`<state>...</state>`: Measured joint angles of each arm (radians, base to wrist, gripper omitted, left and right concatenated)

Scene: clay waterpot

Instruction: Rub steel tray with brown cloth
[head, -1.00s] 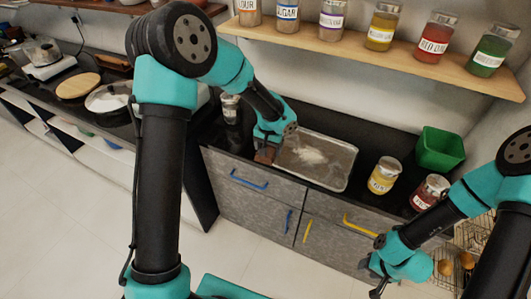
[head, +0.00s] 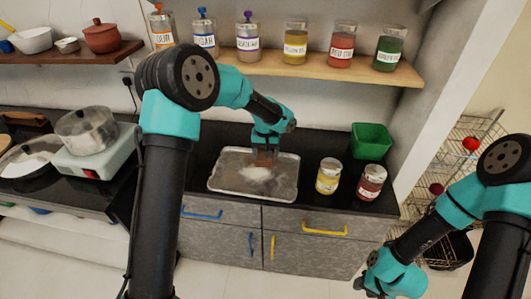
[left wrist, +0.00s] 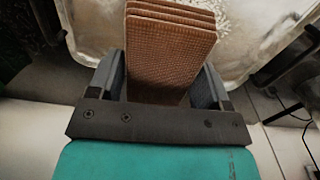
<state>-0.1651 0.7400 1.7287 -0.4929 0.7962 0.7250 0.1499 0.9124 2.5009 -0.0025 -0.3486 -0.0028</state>
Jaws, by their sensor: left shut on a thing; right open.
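The steel tray (head: 225,184) lies on the black counter with a whitish powdery patch (head: 256,173) near its middle. It also shows in the left wrist view (left wrist: 95,22). My left gripper (head: 266,150) is over the back middle of the tray, pointing down. It is shut on the folded brown cloth (left wrist: 165,50), which shows several layers between the fingers. In the head view the cloth (head: 266,157) is at the edge of the white patch; I cannot tell whether it presses on the tray. My right gripper (head: 372,288) is open and empty, low at the right in front of the cabinet.
A yellow jar (head: 329,176) and a red jar (head: 371,183) stand right of the tray, with a green bin (head: 370,141) behind them. A shelf of labelled jars (head: 295,65) hangs above. A stove with a pot (head: 88,135) is at the left.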

